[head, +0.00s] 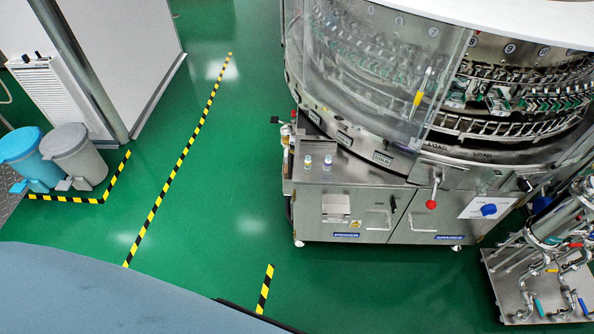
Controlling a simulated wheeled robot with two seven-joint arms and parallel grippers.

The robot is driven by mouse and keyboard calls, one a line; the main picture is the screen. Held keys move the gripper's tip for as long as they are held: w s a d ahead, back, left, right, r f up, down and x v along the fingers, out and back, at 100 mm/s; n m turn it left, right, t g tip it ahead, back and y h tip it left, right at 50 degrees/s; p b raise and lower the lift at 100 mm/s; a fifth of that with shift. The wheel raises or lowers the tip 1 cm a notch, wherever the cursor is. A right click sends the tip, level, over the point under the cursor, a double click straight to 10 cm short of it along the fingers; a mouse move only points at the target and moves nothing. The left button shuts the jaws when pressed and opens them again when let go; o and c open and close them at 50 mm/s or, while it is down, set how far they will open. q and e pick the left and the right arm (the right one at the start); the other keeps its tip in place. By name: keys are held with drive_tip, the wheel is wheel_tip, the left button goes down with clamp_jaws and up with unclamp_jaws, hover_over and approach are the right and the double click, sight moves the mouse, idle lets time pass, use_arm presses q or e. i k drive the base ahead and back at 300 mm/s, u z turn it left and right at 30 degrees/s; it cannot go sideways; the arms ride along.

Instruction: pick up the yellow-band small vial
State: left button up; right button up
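Two small pale vials stand upright side by side on the steel ledge (350,172) at the front left of the round washer (380,100). The left vial (308,162) seems to have a yellowish band, and the right vial (327,163) a purplish one. They are too small to be sure of the band colours. There is a gap between them and nothing touches them. Neither of my grippers is in view.
Amber and red-topped items (286,134) sit at the washer's left edge. A red-knobbed lever (432,203) sticks out in front. A pipe cart (515,285) stands at lower right. Blue (27,155) and grey (75,155) bins stand left. Green floor (210,210) before the washer is clear.

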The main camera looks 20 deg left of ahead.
sight(307, 161)
drive_tip(key=u, duration=0.5)
drive_tip(key=i, duration=0.7)
drive_tip(key=u, duration=0.25)
